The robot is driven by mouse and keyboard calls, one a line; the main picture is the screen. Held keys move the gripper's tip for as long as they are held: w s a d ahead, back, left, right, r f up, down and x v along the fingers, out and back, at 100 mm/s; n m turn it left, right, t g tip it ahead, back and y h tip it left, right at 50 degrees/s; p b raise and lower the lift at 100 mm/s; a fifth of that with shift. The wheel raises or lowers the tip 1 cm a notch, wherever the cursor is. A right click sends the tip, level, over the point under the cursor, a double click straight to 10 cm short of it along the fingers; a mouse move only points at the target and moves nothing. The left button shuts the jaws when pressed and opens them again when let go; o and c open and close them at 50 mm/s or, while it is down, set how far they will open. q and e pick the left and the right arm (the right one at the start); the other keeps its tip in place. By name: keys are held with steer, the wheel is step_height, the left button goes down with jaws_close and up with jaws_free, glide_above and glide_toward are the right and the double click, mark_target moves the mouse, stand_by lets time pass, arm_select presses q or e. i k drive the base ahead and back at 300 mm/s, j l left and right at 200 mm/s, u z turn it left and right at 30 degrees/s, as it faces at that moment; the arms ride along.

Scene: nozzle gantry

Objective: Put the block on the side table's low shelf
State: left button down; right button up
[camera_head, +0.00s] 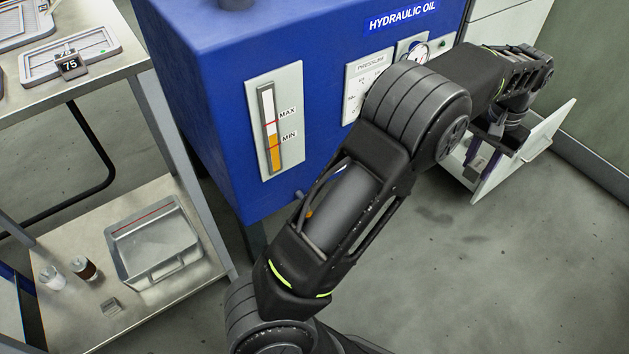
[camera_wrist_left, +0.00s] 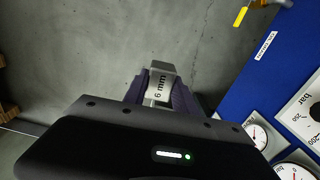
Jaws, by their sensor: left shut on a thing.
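My left gripper (camera_head: 478,162) is at the far right of the head view, in front of the open drawer. The left wrist view shows its purple fingers (camera_wrist_left: 180,98) shut on a small grey metal block (camera_wrist_left: 160,84) marked in mm; the digit reads as 6 or 9. The block cannot be made out in the head view. A table (camera_head: 110,72) stands at the left, with a low shelf (camera_head: 160,312) beneath its top. The gripper is far to the right of that shelf. My right gripper is not in view.
The blue hydraulic oil cabinet (camera_head: 215,120) stands between the table and the drawer (camera_head: 522,152).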

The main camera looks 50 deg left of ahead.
mark_target(77, 328)
steer(key=k+l, duration=0.15)
steer(key=k, duration=0.55)
steer(key=k+l, duration=0.1)
steer(key=k, duration=0.65)
steer(key=u, duration=1.6)
steer(key=i+j, duration=0.4)
